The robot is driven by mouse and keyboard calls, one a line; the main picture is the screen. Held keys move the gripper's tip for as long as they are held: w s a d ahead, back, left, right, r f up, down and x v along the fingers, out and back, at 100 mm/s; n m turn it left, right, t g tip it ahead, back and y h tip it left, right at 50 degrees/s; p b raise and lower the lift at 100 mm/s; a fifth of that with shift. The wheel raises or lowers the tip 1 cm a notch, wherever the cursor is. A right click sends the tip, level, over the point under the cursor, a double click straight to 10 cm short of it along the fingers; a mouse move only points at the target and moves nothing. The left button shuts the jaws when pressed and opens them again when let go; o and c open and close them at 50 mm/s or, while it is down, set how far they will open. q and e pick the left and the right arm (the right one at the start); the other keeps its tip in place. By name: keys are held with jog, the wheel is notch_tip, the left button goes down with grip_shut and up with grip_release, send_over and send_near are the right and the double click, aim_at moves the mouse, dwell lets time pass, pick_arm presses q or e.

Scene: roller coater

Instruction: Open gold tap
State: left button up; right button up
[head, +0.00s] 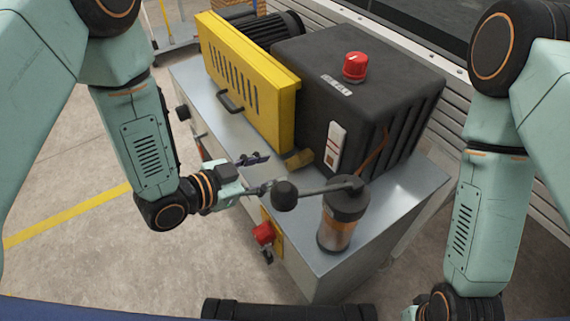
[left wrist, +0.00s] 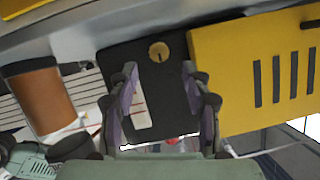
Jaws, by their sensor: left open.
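The gold tap (head: 298,158) is a small brass-coloured piece at the foot of the black housing (head: 385,85). In the left wrist view the gold tap (left wrist: 159,51) shows as a round disc with a dark slot, against the black housing. My left gripper (head: 264,173) is open and empty, just in front of and to the left of the tap, apart from it. In the left wrist view its two purple-sided fingers (left wrist: 160,95) stand apart, with the tap beyond their tips, between them. My right arm ends at the bottom edge; its fingers are out of view.
A black ball-ended lever (head: 284,195) reaches from an amber cylinder (head: 338,232) close to my left gripper. A red knob (head: 263,233) is on the machine's front. A yellow guard (head: 250,85) stands left of the housing. A red button (head: 355,65) tops it. The metal top (head: 400,200) is clear at right.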

aim_at(287, 165)
pick_arm(q)
jog(key=shift+b+x, duration=0.45)
jog(key=shift+x, duration=2.25)
jog(key=shift+s, duration=0.1)
grip_shut()
